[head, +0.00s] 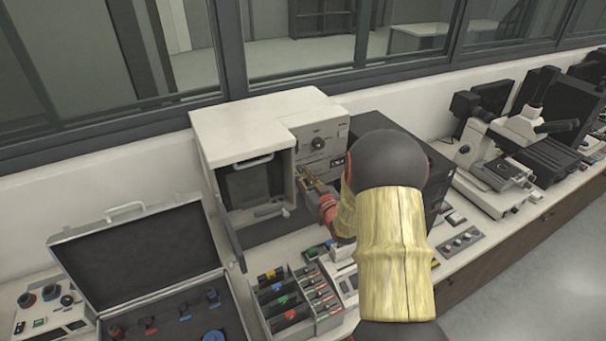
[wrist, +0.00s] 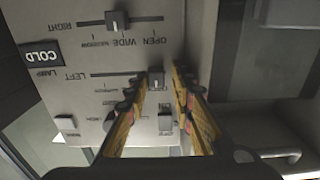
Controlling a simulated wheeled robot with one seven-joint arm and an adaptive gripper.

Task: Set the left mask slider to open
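The left mask slider's dark knob (wrist: 156,79) is at the OPEN end of its horizontal track (wrist: 115,75), on a light panel that appears upside down in the wrist view. My gripper (wrist: 160,74) has its yellow-and-black fingers apart, one on each side of this knob. I cannot tell whether either finger touches it. In the head view, my gripper (head: 306,180) is at the front panel of the white machine (head: 245,121); my arm hides part of that panel.
The right slider's knob (wrist: 117,20) is near WIDE. Two pale switches (wrist: 165,122) (wrist: 66,123) are on the panel. The machine's chamber door (head: 229,225) stands open. An open case (head: 140,255) and a rack of coloured items (head: 290,300) are in front. Microscopes (head: 490,150) stand at right.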

